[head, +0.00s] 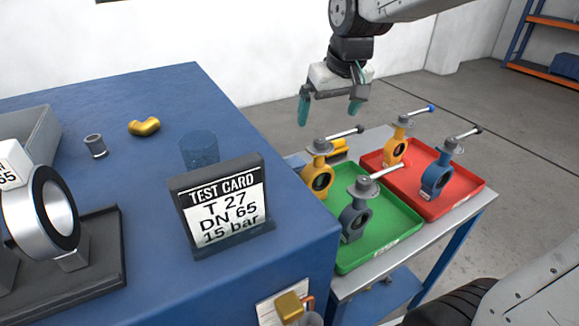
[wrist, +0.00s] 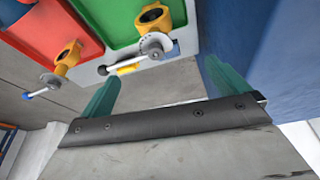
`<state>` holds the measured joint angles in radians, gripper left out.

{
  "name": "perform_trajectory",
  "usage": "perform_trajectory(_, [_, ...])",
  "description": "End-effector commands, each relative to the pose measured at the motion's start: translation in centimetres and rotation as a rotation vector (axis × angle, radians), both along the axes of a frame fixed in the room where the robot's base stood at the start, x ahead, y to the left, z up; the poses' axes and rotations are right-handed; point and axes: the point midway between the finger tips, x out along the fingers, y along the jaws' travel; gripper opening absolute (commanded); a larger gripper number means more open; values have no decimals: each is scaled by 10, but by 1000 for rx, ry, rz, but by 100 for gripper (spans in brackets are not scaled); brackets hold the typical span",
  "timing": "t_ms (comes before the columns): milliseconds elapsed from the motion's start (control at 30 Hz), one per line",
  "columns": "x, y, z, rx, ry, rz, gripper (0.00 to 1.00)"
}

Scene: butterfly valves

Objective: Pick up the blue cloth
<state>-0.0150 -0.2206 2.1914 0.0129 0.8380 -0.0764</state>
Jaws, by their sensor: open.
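Valve handles stick up below my gripper.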

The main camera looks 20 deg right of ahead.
Motion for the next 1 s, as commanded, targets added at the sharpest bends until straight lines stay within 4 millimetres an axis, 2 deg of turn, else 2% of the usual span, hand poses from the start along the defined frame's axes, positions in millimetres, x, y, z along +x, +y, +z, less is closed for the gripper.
perform_trajectory(33, [20, 2, -12, -1, 27, 9, 100])
perform_trajectory(100, [46, 4, -28, -4, 53, 23, 100])
perform_trajectory(167, [69, 7, -43, -6, 74, 35, 100])
perform_trajectory(300, [116, 13, -86, -10, 125, 63, 100])
perform_trajectory(500, [165, 20, -148, -15, 183, 95, 100])
perform_trajectory(600, [178, 22, -169, -16, 200, 106, 100])
perform_trajectory(700, [185, 24, -181, -16, 209, 111, 100])
perform_trajectory(1000, [191, 24, -213, -16, 213, 113, 100])
